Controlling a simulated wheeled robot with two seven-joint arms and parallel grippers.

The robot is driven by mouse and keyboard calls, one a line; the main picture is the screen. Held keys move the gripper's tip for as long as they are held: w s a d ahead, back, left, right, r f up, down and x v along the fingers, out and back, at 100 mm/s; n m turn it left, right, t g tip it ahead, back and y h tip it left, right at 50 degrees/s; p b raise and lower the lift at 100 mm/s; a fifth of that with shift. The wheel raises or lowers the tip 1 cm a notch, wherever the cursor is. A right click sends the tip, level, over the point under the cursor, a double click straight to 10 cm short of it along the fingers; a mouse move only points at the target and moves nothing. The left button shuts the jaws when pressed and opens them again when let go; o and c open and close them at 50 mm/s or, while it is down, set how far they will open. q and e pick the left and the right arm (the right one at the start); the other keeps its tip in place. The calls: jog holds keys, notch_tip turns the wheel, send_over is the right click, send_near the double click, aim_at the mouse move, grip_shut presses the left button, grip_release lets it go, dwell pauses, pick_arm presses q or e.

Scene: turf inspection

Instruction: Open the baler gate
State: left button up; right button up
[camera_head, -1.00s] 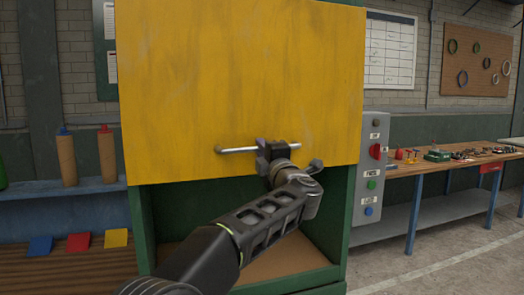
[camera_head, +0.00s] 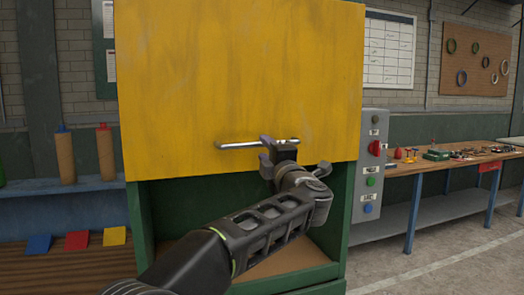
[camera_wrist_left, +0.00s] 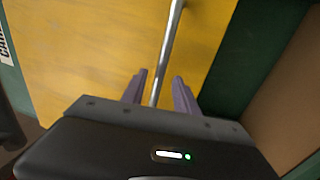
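The yellow baler gate (camera_head: 235,75) stands raised over the upper part of the green baler frame (camera_head: 345,200), with an open gap below its bottom edge. A silver bar handle (camera_head: 235,145) runs across the gate near that edge. My left gripper (camera_head: 268,148) is at the right part of the handle, hiding some of it. In the left wrist view the handle (camera_wrist_left: 170,45) runs between the two purple fingers (camera_wrist_left: 160,88), with a gap on each side; they look open around it, not clamped. My right gripper is in neither view.
A grey control box (camera_head: 371,165) with red, green and blue buttons is fixed right of the baler. A workbench (camera_head: 455,165) with small tools stands farther right. Floor at the right is clear.

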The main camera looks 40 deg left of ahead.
pick_arm(q)
jog(key=v, duration=0.4)
jog(key=shift+b, duration=0.35)
